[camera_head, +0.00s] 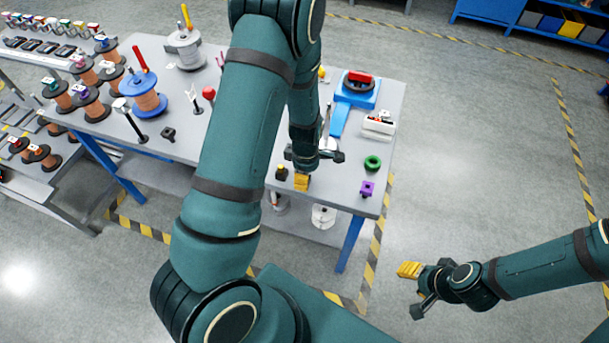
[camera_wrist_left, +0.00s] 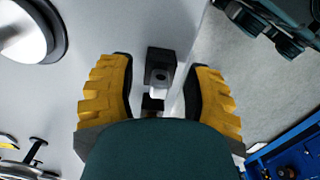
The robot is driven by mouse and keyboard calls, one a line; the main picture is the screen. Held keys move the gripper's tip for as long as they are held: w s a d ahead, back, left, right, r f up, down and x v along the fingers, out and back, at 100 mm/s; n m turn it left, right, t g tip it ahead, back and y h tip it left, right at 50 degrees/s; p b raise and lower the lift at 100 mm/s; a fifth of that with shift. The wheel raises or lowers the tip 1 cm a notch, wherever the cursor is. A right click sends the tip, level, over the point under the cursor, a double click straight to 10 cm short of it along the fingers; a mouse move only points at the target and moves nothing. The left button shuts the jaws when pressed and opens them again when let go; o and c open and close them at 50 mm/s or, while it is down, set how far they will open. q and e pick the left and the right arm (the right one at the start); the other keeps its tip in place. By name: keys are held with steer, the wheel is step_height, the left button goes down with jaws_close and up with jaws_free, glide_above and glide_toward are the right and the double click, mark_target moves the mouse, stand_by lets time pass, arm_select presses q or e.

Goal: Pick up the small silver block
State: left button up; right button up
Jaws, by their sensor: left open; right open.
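My left gripper (camera_head: 301,180) points down over the front part of the grey table (camera_head: 352,190). In the left wrist view its two yellow fingers (camera_wrist_left: 158,96) are wide apart with nothing held. Between them shows a small pale silver block (camera_wrist_left: 157,91), beside a dark block with a round hole (camera_wrist_left: 161,72). I cannot tell from this view whether the fingers are level with it. I cannot make out the silver block in the head view, where my arm covers part of the table. My right gripper (camera_head: 413,286) is open and empty over the floor at the right.
A purple block (camera_head: 366,188), a green ring (camera_head: 372,162) and a small black-and-yellow piece (camera_head: 282,173) are near the left gripper. A blue stand (camera_head: 341,115) is behind. Wire spools (camera_head: 143,94) crowd the table's left.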

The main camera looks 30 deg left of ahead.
arm_select(q)
jaws_close()
